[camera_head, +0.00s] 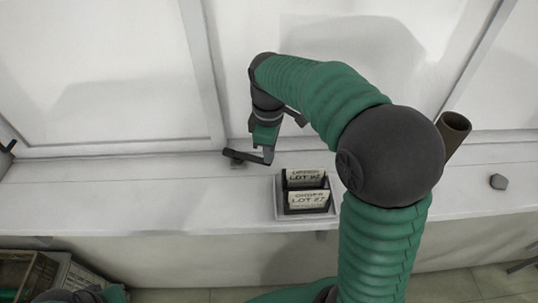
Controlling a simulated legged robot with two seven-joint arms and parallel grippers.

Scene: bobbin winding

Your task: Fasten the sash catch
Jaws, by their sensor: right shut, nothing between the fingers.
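The sash catch (236,156) is a small dark piece with a bar, low at the window frame where it meets the white sill. My right gripper (268,158) reaches down to the sill just right of the catch, at the end of its bar. Its fingers are shut with nothing between them. I cannot tell whether the fingers touch the bar, because dark parts overlap there. My left gripper is out of view; only a bit of my arm shows at the bottom left.
A small tray (281,213) with two cards labelled LOT stands on the sill right of the catch. A crate (50,275) is at lower left. The left sill is clear.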

